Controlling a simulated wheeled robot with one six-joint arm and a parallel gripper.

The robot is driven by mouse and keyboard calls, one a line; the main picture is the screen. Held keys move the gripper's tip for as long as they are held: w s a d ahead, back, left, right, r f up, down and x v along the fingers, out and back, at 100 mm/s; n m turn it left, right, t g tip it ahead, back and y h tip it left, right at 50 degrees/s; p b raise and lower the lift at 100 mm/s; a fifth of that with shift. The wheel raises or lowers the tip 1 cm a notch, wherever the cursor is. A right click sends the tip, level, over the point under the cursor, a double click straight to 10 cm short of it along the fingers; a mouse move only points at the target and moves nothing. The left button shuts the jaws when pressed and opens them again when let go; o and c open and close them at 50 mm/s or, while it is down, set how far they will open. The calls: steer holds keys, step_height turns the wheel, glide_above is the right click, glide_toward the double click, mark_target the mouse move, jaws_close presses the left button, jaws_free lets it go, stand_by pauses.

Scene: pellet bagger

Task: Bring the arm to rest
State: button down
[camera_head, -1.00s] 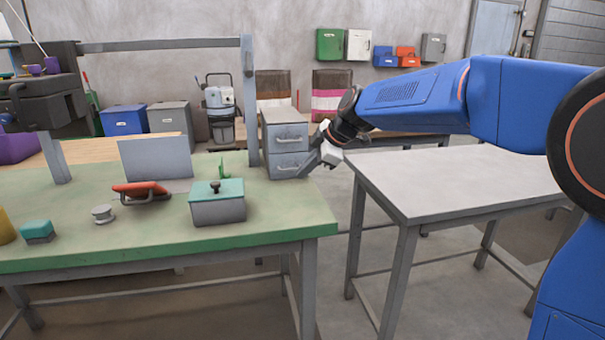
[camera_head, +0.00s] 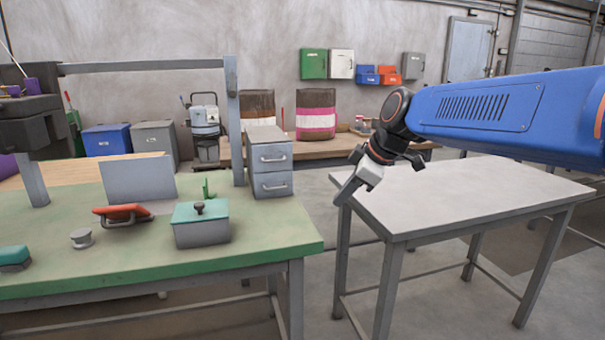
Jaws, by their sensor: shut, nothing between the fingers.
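My gripper (camera_head: 342,198) hangs from the blue arm, right of the drawer unit and over the left end of the grey table (camera_head: 470,195). Its grey fingers point down and to the left and are shut with nothing between them. It is clear of the drawer unit (camera_head: 268,163), whose two drawers look shut. The fingertips appear above the gap between the two tables; their exact height is hard to tell.
The green bench (camera_head: 150,255) on the left holds a teal-lidded box (camera_head: 201,224), an orange-red handled thing (camera_head: 122,213), a small grey knob (camera_head: 81,238) and an upright grey panel (camera_head: 138,178). A metal frame post (camera_head: 234,120) stands beside the drawers. The grey table top is bare.

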steer(key=s+d+f+m+h, duration=0.1)
steer(key=s+d+f+m, duration=0.4)
steer(key=s, duration=0.4)
steer(key=s+d+f+m+h, duration=0.2)
steer(key=s+d+f+m, duration=0.3)
steer(key=s+d, duration=0.3)
steer(key=s+d+f+m+h, duration=0.1)
steer(key=s+d+f+m, duration=0.4)
steer(key=s, duration=0.7)
step_height(320, 180, down, 2)
steer(key=shift+d+f+h, duration=0.1)
steer(key=shift+d+h, duration=0.3)
steer(key=shift+d, duration=0.25)
